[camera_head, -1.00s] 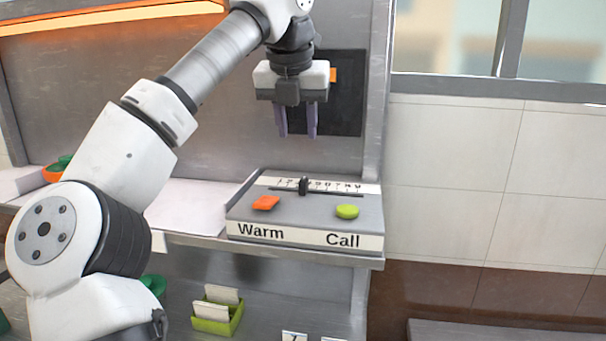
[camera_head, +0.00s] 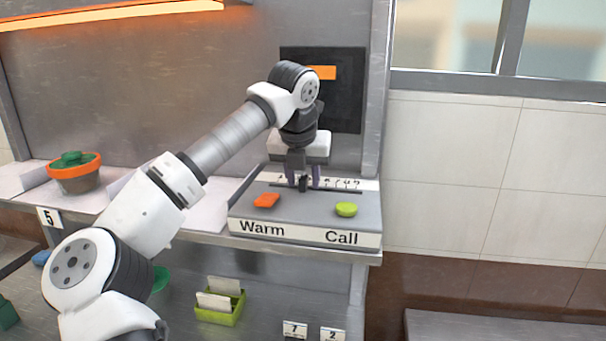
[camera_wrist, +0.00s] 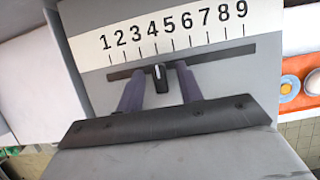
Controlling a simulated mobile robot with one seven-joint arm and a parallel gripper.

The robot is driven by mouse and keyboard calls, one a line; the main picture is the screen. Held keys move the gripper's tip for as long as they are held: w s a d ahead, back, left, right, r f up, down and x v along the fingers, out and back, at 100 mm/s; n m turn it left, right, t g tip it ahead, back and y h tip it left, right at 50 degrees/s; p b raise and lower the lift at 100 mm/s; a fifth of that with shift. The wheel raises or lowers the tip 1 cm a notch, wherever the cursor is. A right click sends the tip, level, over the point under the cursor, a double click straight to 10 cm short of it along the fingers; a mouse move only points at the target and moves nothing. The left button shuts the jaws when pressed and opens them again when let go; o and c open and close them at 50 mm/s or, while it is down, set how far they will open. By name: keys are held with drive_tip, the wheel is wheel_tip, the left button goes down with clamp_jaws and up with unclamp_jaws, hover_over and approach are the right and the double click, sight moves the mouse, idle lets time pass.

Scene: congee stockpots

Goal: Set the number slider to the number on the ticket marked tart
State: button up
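The number slider is a dark knob (camera_wrist: 160,78) in a slot below a white scale (camera_wrist: 165,38) printed 1 to 9. In the wrist view the knob stands at about the 4. My gripper (camera_wrist: 160,72) is open, with its two purple fingers on either side of the knob and a visible gap to each. In the head view my gripper (camera_head: 304,182) is down at the slider panel (camera_head: 305,213) and partly covers the scale. Pale tickets (camera_head: 213,300) stand in a green holder (camera_head: 220,316) below the counter; no writing on them is readable.
The panel also bears an orange button (camera_head: 266,200) above "Warm" and a yellow-green button (camera_head: 346,209) above "Call". An orange-rimmed pot (camera_head: 75,175) stands at the left. Number tags 5 (camera_head: 48,217), 7 (camera_head: 294,330) and 2 (camera_head: 333,334) show. A dark board (camera_head: 345,105) is behind.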

clamp_jaws()
drive_tip(key=shift+s+d+f+b, duration=0.15)
drive_tip(key=shift+d+b, duration=0.35)
drive_tip(key=shift+d, duration=0.4)
drive_tip(key=shift+d+r, duration=0.2)
drive_tip(key=shift+d, duration=0.1)
unclamp_jaws()
drive_tip(key=shift+a, duration=0.1)
drive_tip(key=shift+s, duration=0.1)
drive_tip(key=b+v, duration=0.2)
drive_tip(key=v, duration=1.2)
